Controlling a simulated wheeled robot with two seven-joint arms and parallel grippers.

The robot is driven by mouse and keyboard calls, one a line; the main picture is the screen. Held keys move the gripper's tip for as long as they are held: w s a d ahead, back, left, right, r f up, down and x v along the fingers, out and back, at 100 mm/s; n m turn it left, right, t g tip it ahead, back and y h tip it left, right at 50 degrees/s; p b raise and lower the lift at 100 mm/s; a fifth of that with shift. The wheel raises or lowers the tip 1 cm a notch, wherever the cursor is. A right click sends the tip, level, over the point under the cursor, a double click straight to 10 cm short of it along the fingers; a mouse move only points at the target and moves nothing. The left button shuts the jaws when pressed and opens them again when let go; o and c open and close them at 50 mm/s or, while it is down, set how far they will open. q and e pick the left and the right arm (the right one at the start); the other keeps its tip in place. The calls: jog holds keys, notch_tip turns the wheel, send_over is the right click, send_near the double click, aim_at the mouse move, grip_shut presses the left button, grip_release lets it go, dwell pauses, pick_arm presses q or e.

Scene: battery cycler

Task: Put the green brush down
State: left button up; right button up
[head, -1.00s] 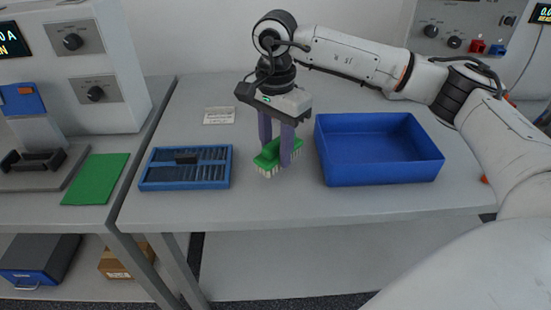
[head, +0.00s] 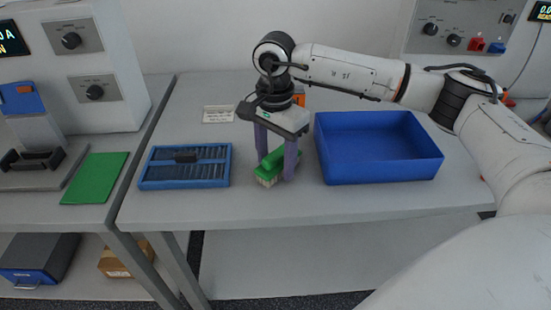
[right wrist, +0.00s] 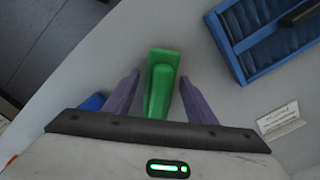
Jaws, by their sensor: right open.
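The green brush (head: 270,166) rests bristles down on the grey table, between the blue slotted tray and the blue bin. My right gripper (head: 275,173) is above it, pointing down, with its purple fingers open on either side of the brush. In the right wrist view the green brush (right wrist: 162,84) lies between the two spread fingers of the gripper (right wrist: 160,88), with a gap on each side. My left gripper is not in view.
A blue slotted tray (head: 150,182) with a dark piece on it lies left of the brush. An empty blue bin (head: 380,172) stands to the right. A small label card (head: 218,114) lies behind. A green mat (head: 95,178) is on the left bench. The table front is clear.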

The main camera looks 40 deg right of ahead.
aim_at(275, 153)
notch_tip(275, 153, up, 12)
jog(key=shift+r+b, duration=0.2)
jog(key=shift+b, duration=0.15)
dwell(0.5)
